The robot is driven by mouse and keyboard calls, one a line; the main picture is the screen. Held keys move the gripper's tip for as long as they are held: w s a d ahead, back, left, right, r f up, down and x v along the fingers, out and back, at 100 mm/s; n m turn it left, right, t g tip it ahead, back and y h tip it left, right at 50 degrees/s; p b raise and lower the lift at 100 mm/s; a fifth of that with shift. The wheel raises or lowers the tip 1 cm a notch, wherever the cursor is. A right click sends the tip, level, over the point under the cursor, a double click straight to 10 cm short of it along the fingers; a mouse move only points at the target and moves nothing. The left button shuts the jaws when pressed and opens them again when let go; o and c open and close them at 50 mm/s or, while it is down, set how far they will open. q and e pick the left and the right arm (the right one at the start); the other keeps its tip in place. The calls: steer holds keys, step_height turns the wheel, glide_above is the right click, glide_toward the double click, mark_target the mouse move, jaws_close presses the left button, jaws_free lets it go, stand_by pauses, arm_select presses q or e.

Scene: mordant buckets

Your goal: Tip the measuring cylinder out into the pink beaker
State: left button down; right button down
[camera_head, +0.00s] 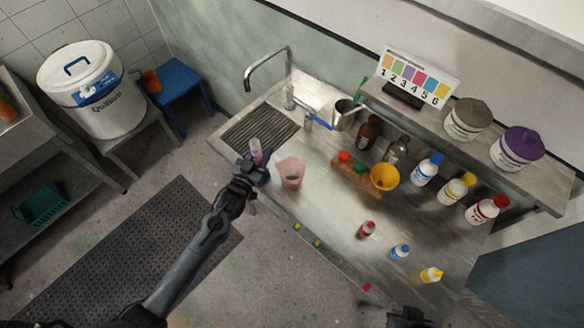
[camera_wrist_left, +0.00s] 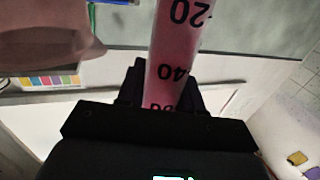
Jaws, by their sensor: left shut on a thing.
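The measuring cylinder (camera_head: 256,149) is clear with pink liquid inside. It stands close to upright in my left gripper (camera_head: 258,167), at the front left of the steel bench. In the left wrist view the cylinder (camera_wrist_left: 178,45) shows black scale numbers, upside down, between the dark fingers, which are shut on it. The pink beaker (camera_head: 291,173) stands upright on the bench just right of the gripper, apart from the cylinder. It also appears as a blurred pinkish shape in the left wrist view (camera_wrist_left: 45,40). My right gripper (camera_head: 408,318) shows only partly at the bottom edge; its fingers are unclear.
A sink tap (camera_head: 288,75) and ribbed drainboard (camera_head: 262,128) lie behind. A wooden rack (camera_head: 345,176) and yellow funnel (camera_head: 384,177) stand right of the beaker. Small bottles, such as the red-capped one (camera_head: 366,230), stand further right. Bench between beaker and small bottles is clear.

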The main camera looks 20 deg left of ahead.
arm_select(q)
steer(key=shift+r+m, duration=0.15)
steer(key=shift+m, duration=0.15)
steer(key=shift+w+d+f+m+g+y+b, duration=0.1)
steer(key=shift+d+f+m+g+y+b, duration=0.2)
steer(key=shift+m, duration=1.15)
steer(key=shift+s+a+f+m+g+y, duration=0.1)
steer(key=shift+f+m+g, duration=0.35)
steer(key=shift+m, duration=0.95)
steer(key=shift+w+d+f+m+g+y+b, duration=0.15)
steer(key=shift+f+m, duration=0.35)
steer(key=shift+m, duration=0.95)
steer(key=shift+a, duration=0.1)
steer(key=shift+f, duration=0.2)
steer(key=shift+a+m, duration=0.1)
steer(key=shift+m, duration=0.2)
steer(key=shift+a+f+m+y+b, duration=0.25)
steer(key=shift+m+y+b, duration=0.15)
steer(key=shift+m, duration=0.3)
